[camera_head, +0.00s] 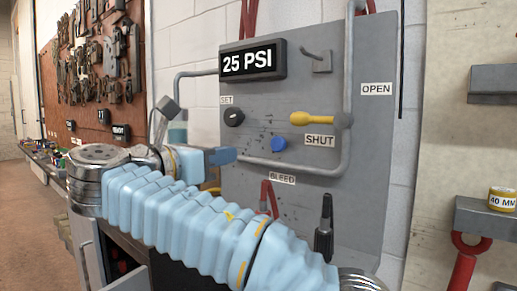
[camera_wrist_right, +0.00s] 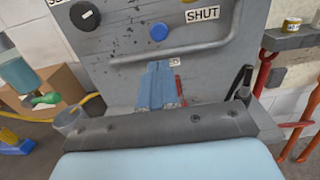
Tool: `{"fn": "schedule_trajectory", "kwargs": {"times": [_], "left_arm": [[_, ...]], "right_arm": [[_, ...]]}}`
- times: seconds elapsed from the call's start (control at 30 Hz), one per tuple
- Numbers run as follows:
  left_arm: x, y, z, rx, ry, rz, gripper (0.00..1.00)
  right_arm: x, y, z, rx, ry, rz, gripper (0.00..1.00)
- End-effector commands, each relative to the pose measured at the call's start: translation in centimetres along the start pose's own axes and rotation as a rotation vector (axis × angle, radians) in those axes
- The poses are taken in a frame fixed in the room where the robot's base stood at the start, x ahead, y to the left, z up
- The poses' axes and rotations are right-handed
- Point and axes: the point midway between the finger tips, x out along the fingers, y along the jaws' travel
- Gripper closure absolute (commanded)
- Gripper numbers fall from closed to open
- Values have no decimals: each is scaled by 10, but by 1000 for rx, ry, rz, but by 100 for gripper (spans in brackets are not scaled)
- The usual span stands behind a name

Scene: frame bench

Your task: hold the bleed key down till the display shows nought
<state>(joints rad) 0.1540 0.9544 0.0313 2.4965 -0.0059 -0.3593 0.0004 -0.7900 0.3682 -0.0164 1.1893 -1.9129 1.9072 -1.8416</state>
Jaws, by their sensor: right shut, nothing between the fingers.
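The bleed key is a round blue button (camera_head: 279,144) on the grey panel, above the BLEED label (camera_head: 282,178). It also shows in the right wrist view (camera_wrist_right: 159,32). The display (camera_head: 248,61) reads 25 PSI. My right gripper (camera_head: 222,156) is shut and empty, its blue fingers left of the button in the head view. In the right wrist view the fingertips (camera_wrist_right: 157,66) appear below the button, apart from it, over the pipe and BLEED label area. My left gripper is in neither view.
A yellow lever (camera_head: 314,119) lies level by the SHUT label (camera_head: 320,140). A black SET knob (camera_head: 234,117) is at the panel's left. A grey pipe (camera_head: 347,90) runs round the panel. Red-handled pliers (camera_head: 268,196) and a dark tool (camera_head: 325,226) are below.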

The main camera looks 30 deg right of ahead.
Motion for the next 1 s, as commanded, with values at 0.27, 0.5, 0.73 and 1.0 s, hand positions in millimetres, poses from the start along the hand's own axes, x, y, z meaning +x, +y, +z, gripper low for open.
{"fn": "schedule_trajectory", "kwargs": {"times": [0.27,0.5,0.73,1.0], "left_arm": [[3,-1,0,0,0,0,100],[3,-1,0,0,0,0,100],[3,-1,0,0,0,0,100],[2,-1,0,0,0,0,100]], "right_arm": [[41,-1,-1,0,2,-5,100],[93,0,-1,0,2,-3,100],[127,0,0,0,2,-2,100],[139,0,0,0,1,0,100]]}}
